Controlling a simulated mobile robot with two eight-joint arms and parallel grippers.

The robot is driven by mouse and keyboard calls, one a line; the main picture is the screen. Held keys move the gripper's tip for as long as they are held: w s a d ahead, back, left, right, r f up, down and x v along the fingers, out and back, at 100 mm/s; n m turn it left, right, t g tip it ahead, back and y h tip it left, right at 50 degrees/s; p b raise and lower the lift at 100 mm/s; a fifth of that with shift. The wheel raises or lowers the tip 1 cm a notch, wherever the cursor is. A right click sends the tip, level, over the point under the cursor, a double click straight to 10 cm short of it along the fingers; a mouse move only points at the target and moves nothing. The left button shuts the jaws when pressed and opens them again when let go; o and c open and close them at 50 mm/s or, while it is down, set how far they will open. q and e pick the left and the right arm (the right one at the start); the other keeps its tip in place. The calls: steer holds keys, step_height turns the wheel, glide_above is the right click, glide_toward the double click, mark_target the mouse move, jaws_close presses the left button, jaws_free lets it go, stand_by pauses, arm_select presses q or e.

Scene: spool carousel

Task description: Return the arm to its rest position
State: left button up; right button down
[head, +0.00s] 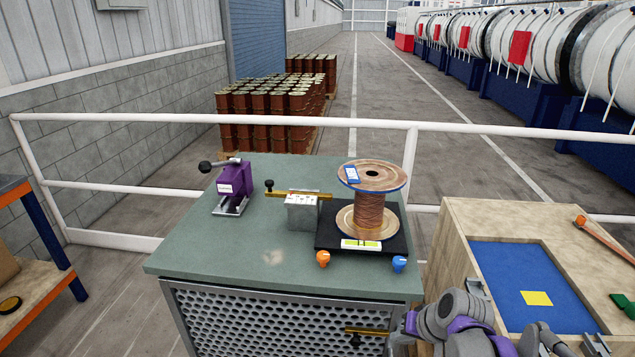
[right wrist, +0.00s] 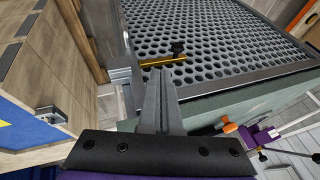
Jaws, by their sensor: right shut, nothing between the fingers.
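My right arm comes in at the bottom right of the head view, between the green-topped bench (head: 185,255) and the wooden crate (head: 452,235). Its gripper (head: 411,322) is low by the bench's front right corner and partly hidden there by my arm links. In the right wrist view the gripper (right wrist: 158,75) has its grey fingers together and nothing between them. The fingertips are close to a brass bar (right wrist: 163,62) with a black knob at the bench's perforated front; I cannot tell whether they touch. My left gripper is not in view.
A copper-coloured spool (head: 370,215) stands upright on a black base on the bench. A grey block (head: 302,215) with another brass bar and a purple clamp (head: 235,182) stand left of it. A white railing (head: 240,119) runs behind. The bench's front left is clear.

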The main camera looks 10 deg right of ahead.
steer(key=s+a+n+h+p, duration=0.1)
steer(key=s+a, duration=0.2)
steer(key=s, duration=0.6)
steer(key=s+a+f+n+h+p, duration=0.1)
steer(key=s+a+n, duration=0.1)
steer(key=s, duration=0.6)
steer(key=shift+s+a+n, duration=0.3)
steer(key=shift+s+a, duration=0.1)
steer(key=shift+a, duration=0.05)
steer(key=shift+f, duration=0.1)
